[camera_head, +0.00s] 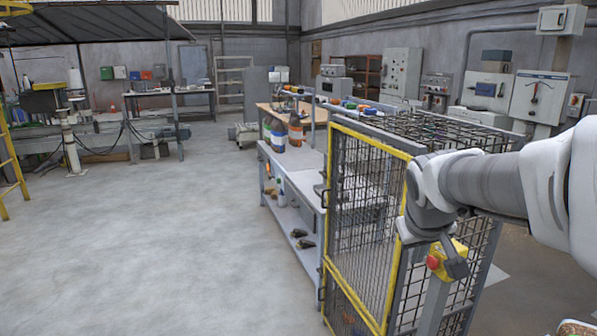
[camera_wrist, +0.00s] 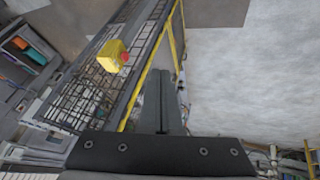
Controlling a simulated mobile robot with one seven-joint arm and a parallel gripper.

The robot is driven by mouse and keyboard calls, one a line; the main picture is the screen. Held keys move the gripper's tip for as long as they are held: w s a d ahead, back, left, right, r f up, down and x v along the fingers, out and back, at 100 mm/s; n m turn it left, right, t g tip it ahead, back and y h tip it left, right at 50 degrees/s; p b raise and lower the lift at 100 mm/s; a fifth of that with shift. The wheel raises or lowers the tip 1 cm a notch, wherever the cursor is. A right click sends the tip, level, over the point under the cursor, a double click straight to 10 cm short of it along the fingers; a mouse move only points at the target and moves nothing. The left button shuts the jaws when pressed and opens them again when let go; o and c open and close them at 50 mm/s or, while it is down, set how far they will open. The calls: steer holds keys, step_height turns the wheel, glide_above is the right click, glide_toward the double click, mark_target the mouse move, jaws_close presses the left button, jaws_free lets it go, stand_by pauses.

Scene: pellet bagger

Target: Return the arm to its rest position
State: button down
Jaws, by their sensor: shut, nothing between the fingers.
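My gripper (camera_wrist: 160,75) shows in the wrist view with its two dark fingers together and nothing between them. In the head view my white and grey arm reaches in from the right, its wrist bent in front of the mesh cage (camera_head: 372,200). The fingers cannot be told clearly there. A yellow box with a red button (camera_head: 434,262) shows just below my wrist. The same box (camera_wrist: 112,56) shows in the wrist view, left of the fingers and apart from them in the picture.
The cage has a yellow-framed mesh door and stands close to my arm. A grey workbench (camera_head: 288,172) with bottles stands behind it. Control cabinets (camera_head: 402,73) line the back wall. The concrete floor (camera_head: 150,240) on the left is clear. A yellow ladder (camera_head: 12,160) stands at the far left.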

steer(key=s+a+y+p, duration=0.1)
steer(key=s+a, duration=0.2)
steer(key=s, duration=0.6)
steer(key=s+a+y+p, duration=0.1)
steer(key=s+a, duration=0.3)
steer(key=s, duration=0.6)
steer(key=shift+s+a+r+m, duration=0.2)
steer(key=shift+s+m, duration=0.1)
steer(key=shift+m, duration=0.1)
